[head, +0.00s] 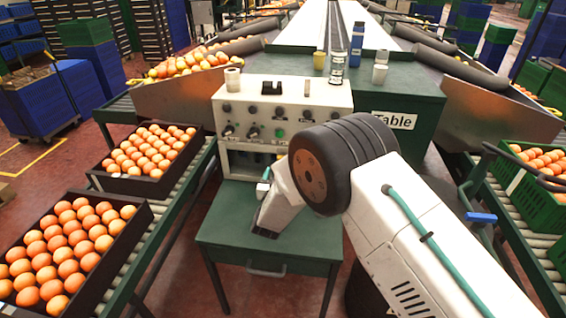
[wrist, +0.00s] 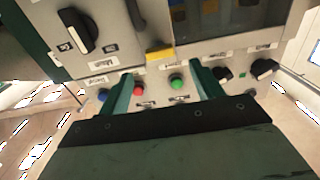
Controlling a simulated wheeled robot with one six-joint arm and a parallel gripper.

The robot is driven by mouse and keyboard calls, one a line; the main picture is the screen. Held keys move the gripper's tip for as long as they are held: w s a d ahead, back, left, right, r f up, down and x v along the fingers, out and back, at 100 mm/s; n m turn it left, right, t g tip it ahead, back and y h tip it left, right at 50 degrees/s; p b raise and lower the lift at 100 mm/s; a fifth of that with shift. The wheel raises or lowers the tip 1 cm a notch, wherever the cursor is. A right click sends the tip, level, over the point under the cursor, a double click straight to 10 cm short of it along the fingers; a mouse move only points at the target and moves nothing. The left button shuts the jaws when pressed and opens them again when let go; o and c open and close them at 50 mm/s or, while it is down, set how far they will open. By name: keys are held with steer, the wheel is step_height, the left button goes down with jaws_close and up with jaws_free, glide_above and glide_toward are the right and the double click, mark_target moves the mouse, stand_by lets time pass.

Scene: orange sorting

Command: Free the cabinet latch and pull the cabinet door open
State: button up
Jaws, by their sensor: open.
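The cabinet is a pale control box (head: 310,100) with knobs and buttons, standing at the back of a green table; its lower front is partly hidden by my arm. In the wrist view its panel (wrist: 110,25) fills the top, with a dark window (wrist: 235,20) at the upper right. A small yellow piece (wrist: 160,53), possibly the latch, sits at the window's lower left corner. My gripper (wrist: 160,72) is open and empty, pointed at the panel. A red button (wrist: 139,88) and a green button (wrist: 176,81) show between its green fingers. The door looks shut; its edges are unclear.
A black rotary knob (wrist: 75,30) is on the panel's upper left; another (wrist: 263,68) is at the right. Cups and a jar (head: 337,67) stand behind the box. Trays of oranges (head: 140,190) line the left conveyor. The green table front (head: 235,235) is mostly bare.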

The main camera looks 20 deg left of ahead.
steer(key=x, duration=0.7)
steer(key=shift+w, duration=0.3)
steer(key=c, duration=1.4)
steer(key=shift+d, duration=0.1)
